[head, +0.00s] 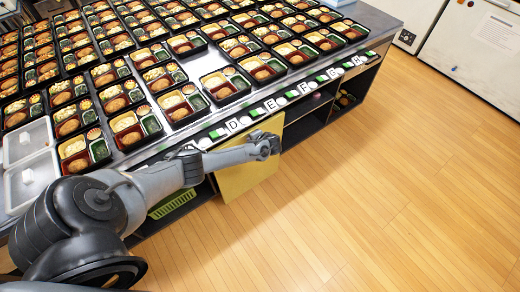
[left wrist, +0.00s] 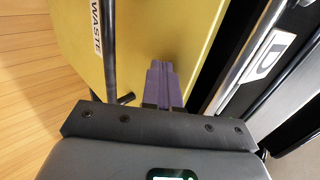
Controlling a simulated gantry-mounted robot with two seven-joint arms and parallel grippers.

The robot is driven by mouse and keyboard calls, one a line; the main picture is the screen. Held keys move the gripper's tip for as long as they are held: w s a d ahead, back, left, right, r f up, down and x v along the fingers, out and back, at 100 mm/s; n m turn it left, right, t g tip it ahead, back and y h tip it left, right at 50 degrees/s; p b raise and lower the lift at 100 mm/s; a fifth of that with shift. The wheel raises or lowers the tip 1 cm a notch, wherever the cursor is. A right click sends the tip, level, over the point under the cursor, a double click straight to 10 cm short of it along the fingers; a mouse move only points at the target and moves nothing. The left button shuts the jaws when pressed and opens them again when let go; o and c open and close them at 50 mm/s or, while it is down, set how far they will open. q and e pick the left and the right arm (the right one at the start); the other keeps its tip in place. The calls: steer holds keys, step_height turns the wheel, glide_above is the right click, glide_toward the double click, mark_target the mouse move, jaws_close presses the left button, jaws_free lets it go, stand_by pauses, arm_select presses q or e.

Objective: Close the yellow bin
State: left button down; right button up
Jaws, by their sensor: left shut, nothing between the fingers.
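The yellow bin (head: 238,181) shows as a yellow front panel at the counter's side in the head view, standing out from the cabinet line. In the left wrist view the yellow panel (left wrist: 140,45) fills the upper middle, with a white WASTE label (left wrist: 96,27) and a dark bar handle (left wrist: 110,50). A dark gap shows between the panel and the counter. My left gripper (head: 268,147) is at the panel's upper part. Its purple fingers (left wrist: 161,70) are together and empty, over the panel beside the handle; contact cannot be told. My right gripper is out of view.
The counter (head: 208,62) holds many filled bento trays, with a row of lettered labels along its edge. Open dark shelves (head: 305,122) lie right of the bin, and a green basket (head: 172,204) sits left of it. Wooden floor (head: 370,190) is clear.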

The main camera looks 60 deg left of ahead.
arm_select(q)
steer(key=shift+a, duration=1)
steer(key=shift+d+r, duration=0.1)
steer(key=shift+d, duration=0.05)
